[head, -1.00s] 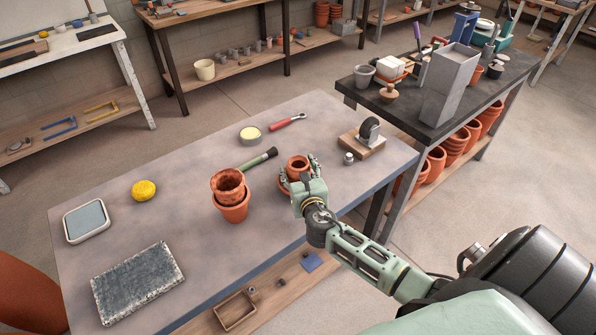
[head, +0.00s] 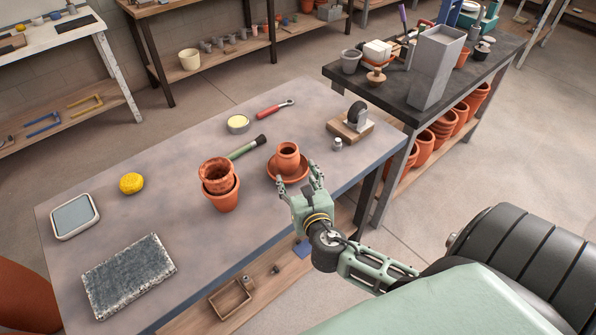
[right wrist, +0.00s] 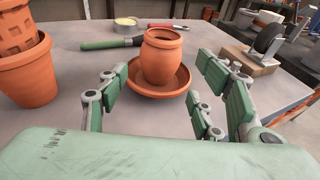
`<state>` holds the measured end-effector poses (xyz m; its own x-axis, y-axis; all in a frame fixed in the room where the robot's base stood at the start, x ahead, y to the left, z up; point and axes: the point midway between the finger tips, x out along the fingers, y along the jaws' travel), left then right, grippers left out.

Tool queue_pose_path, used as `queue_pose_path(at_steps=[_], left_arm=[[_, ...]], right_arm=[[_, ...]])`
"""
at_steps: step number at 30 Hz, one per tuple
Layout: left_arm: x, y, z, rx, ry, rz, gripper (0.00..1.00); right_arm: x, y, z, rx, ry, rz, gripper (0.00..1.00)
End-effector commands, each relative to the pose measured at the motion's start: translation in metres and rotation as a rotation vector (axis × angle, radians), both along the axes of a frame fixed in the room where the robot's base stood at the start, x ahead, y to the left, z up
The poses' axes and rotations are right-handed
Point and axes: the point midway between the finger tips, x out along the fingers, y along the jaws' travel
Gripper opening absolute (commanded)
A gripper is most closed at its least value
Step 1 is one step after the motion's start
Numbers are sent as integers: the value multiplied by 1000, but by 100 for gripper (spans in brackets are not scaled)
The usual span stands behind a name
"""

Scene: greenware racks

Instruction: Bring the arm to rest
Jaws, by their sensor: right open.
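My right gripper (head: 298,185) is open and empty at the front edge of the grey table (head: 150,205). Just beyond its fingertips, a small terracotta pot (head: 287,157) stands upright on a terracotta saucer (head: 272,172). In the right wrist view, the pot (right wrist: 162,58) and saucer (right wrist: 135,88) lie ahead of the spread fingers (right wrist: 165,95), with a gap between the fingers and the pot. My left gripper is not in view.
Stacked terracotta pots (head: 222,198) stand left of the saucer. A speckled slab (head: 128,275) lies front left. A dark bench (head: 395,92) stands right.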

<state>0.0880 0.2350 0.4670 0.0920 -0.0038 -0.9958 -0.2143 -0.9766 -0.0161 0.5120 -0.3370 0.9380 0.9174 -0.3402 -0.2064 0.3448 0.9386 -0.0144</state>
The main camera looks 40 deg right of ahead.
Motion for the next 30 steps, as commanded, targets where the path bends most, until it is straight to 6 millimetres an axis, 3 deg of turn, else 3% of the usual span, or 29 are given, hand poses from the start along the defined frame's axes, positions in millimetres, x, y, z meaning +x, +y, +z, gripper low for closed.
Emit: queue_pose_path(at_steps=[22, 26, 30], left_arm=[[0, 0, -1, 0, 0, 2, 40], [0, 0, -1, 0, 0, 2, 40], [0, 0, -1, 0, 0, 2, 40]], right_arm=[[-10, 3, 2, 31, -4, -14, 60], [-25, 1, -3, 255, -28, -120, 60], [-58, 4, -19, 710, -78, -363, 60]])
